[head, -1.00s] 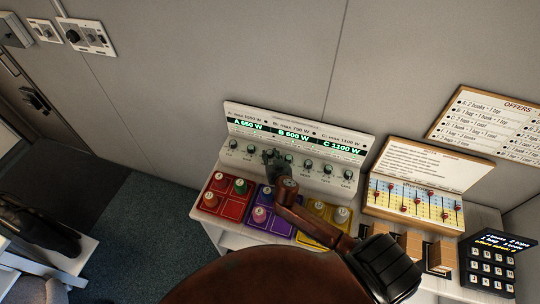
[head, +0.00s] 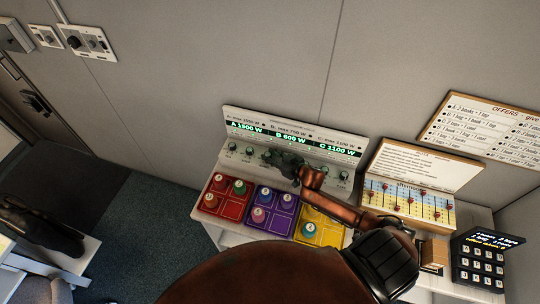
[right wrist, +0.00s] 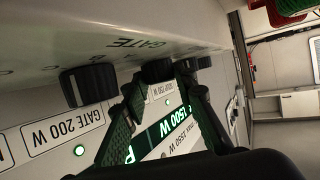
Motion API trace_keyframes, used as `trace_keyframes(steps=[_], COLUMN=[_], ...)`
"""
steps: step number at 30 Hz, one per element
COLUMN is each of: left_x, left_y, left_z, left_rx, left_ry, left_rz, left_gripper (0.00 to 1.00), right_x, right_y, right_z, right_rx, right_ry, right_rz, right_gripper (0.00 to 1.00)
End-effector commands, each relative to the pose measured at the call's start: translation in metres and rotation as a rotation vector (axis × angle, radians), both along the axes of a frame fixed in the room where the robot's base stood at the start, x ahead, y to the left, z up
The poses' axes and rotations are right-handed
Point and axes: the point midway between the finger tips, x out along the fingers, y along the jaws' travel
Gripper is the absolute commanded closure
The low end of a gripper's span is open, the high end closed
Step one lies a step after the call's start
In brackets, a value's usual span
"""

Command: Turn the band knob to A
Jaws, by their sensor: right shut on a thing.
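A sloped white control panel (head: 345,142) stands against the wall with a row of dark knobs (head: 249,151) below its green displays. The displays read A 1500 W, B 600 W and C 1100 W. My right gripper (head: 285,159) is at the middle of the knob row, shut on a knob (right wrist: 158,70). In the right wrist view the gripper (right wrist: 160,80) has its fingertips on either side of this knob. I cannot read its name for sure, so I cannot confirm it is the band knob. Its pointer is hidden. My left gripper is not in view.
Beside the held knob is another knob (right wrist: 88,85), near a "GATE 200 W" label (right wrist: 62,130). Red (head: 211,211), purple (head: 279,224) and yellow (head: 330,238) trays with round tokens lie before the panel. A slider board (head: 425,165) and keypad (head: 480,265) stand to the right.

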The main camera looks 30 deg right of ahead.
Motion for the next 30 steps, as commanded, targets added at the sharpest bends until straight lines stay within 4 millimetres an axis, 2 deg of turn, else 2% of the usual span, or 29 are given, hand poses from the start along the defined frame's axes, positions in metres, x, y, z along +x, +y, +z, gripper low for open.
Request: trace_keyframes(steps=[10, 11, 18, 26, 30], left_x=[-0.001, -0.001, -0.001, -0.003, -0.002], left_y=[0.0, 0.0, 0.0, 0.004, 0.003], left_z=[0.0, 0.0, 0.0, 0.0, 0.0], left_rx=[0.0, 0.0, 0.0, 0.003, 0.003], left_ry=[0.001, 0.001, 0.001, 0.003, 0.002], left_rz=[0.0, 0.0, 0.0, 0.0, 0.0], left_gripper=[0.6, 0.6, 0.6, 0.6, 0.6], right_x=[0.001, 0.001, 0.001, 0.0, -0.01], right_y=[0.0, 0.0, 0.0, 0.0, -0.003], right_z=[0.001, 0.001, 0.0, 0.0, 0.002], right_rx=[0.0, 0.0, 0.0, 0.0, 0.0], right_ry=[-0.002, -0.002, -0.001, 0.0, 0.002], right_rz=[0.002, 0.002, 0.002, 0.002, 0.001], right_gripper=[0.98, 0.73, 0.56, 0.56, 0.56])
